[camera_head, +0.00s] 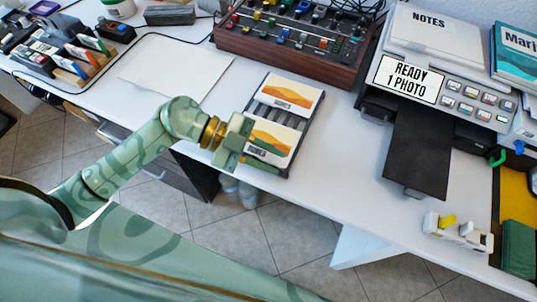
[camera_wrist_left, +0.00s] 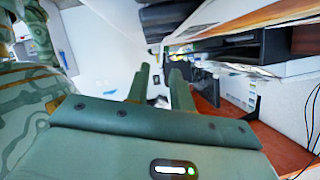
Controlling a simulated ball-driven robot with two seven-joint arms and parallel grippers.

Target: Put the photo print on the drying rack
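A photo print (camera_head: 272,137) with an orange landscape and the caption "DUNES" lies on the front part of the dark drying rack (camera_head: 291,152). A second, similar print (camera_head: 289,92) lies on the rack behind it. My left gripper (camera_head: 246,142) is at the left edge of the front print and overlaps it in the head view. In the left wrist view, the two fingers (camera_wrist_left: 159,72) stand apart with a gap between them, and I see no print in the gap. Whether a finger touches the print is unclear. My right gripper is out of view.
A printer with a "READY 1 PHOTO" display (camera_head: 408,79) stands at the right; its black output tray (camera_head: 417,150) looks empty. A mixing console (camera_head: 293,40) stands behind the rack. A white sheet (camera_head: 175,68) lies at left. The desk between rack and tray is clear.

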